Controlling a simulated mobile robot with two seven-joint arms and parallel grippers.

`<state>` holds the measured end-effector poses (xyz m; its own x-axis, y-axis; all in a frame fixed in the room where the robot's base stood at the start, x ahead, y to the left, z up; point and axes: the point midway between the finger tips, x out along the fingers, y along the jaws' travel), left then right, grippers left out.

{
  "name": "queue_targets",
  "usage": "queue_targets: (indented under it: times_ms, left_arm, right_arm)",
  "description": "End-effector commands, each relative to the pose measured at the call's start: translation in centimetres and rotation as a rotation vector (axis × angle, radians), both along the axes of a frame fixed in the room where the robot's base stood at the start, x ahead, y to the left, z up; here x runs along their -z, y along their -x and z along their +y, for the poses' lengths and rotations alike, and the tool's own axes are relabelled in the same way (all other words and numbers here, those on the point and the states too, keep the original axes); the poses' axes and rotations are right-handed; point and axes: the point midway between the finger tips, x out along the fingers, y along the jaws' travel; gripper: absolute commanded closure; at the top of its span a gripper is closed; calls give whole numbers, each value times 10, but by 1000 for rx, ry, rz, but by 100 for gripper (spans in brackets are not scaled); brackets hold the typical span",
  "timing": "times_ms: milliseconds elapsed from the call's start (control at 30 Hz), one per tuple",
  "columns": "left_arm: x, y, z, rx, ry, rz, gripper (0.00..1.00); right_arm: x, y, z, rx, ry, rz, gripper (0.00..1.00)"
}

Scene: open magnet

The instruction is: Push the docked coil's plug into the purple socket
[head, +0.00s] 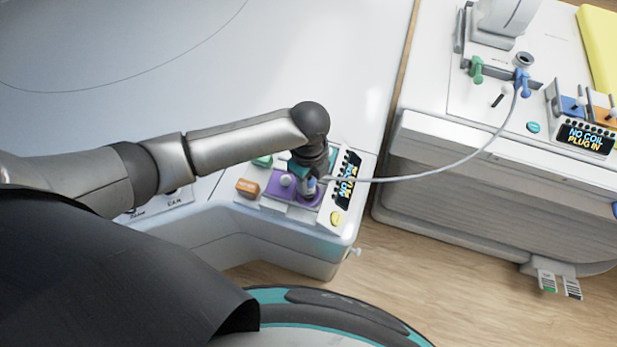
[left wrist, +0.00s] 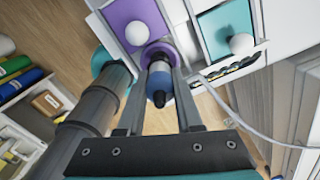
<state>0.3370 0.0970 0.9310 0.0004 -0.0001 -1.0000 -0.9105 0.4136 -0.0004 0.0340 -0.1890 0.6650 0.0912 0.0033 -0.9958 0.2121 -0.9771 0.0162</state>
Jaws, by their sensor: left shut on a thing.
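My left gripper (head: 309,180) reaches down over the purple socket panel (head: 279,188) at the corner of the white bed. In the left wrist view the gripper (left wrist: 160,70) is shut on the blue and grey plug (left wrist: 160,84), with a finger on each side. The plug's front end is at the round purple socket (left wrist: 157,47), lined up with it. I cannot tell how deep it sits. The plug's grey cable (head: 430,174) runs right to a blue connector (head: 522,80) on the white cart. My right gripper is not in view.
A white knob (left wrist: 137,33) stands close beside the plug, and a teal panel (left wrist: 225,28) lies to the right. An orange block (head: 247,188) and a yellow button (head: 336,218) flank the socket area. The cart's display (head: 585,138) reads "NO COIL PLUG IN".

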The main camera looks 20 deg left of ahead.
Motion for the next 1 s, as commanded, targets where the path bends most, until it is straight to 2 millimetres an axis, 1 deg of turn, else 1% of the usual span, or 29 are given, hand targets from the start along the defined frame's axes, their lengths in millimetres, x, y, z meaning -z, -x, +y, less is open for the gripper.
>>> queue_targets:
  times_ms: [1000]
  left_arm:
    - [21,0,0,1,0,0,100]
  right_arm:
    - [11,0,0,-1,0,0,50]
